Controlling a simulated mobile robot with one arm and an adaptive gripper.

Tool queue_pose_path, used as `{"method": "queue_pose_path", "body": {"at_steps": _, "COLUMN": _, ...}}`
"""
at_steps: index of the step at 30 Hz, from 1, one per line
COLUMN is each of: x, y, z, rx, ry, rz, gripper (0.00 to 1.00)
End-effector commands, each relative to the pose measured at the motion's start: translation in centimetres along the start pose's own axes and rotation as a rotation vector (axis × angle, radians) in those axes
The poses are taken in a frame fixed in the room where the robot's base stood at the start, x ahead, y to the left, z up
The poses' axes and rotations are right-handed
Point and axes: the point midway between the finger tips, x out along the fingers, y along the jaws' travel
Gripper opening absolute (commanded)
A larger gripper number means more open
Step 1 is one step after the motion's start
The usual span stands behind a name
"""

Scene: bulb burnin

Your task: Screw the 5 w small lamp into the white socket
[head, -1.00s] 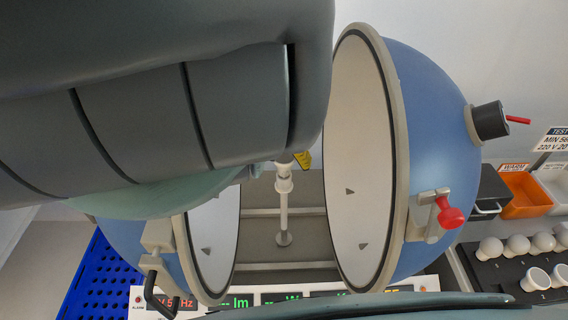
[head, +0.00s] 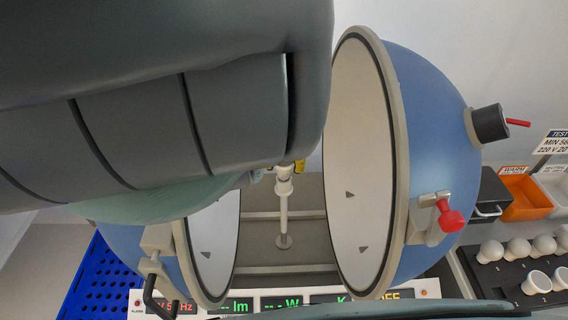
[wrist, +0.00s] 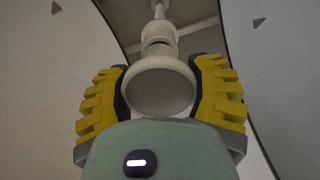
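The white lamp (wrist: 160,90) is between the two yellow fingers of my gripper (wrist: 160,95) in the wrist view, its rounded end toward the camera. The dark finger pads appear to press its sides. Beyond it, the white socket (wrist: 158,34) stands in line with the lamp. In the head view the socket (head: 284,187) tops a thin white post between the open sphere halves. My arm hides most of the lamp there. The lamp's base meets or nearly meets the socket; the thread is not visible. The wattage marking cannot be read.
The blue sphere's right half (head: 435,130) stands close beside the post, and its left half (head: 215,245) is partly behind my arm. A black rack (head: 515,275) with several white lamps is at the right, near an orange bin (head: 527,197). A blue perforated crate (head: 98,285) is at lower left.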

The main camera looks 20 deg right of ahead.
Motion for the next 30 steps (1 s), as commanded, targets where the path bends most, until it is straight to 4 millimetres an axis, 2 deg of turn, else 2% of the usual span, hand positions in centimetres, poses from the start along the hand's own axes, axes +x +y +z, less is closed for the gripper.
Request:
{"method": "queue_pose_path", "body": {"at_steps": 1, "x": -0.02, "y": -0.02, "z": 0.02, "rx": 0.000, "ry": -0.001, "rz": 0.000, "gripper": 0.30}}
{"method": "queue_pose_path", "body": {"at_steps": 4, "x": -0.02, "y": -0.02, "z": 0.03, "rx": 0.000, "ry": -0.001, "rz": 0.000, "gripper": 0.20}}
{"method": "queue_pose_path", "body": {"at_steps": 10, "x": -0.05, "y": -0.03, "z": 0.04, "rx": 0.003, "ry": -0.002, "rz": 0.000, "gripper": 0.19}}
{"method": "queue_pose_path", "body": {"at_steps": 13, "x": -0.19, "y": -0.05, "z": 0.15, "rx": 0.069, "ry": -0.004, "rz": 0.002, "gripper": 0.19}}
{"method": "queue_pose_path", "body": {"at_steps": 30, "x": 0.09, "y": 0.03, "z": 0.22, "rx": 1.004, "ry": -0.002, "rz": 0.003, "gripper": 0.19}}
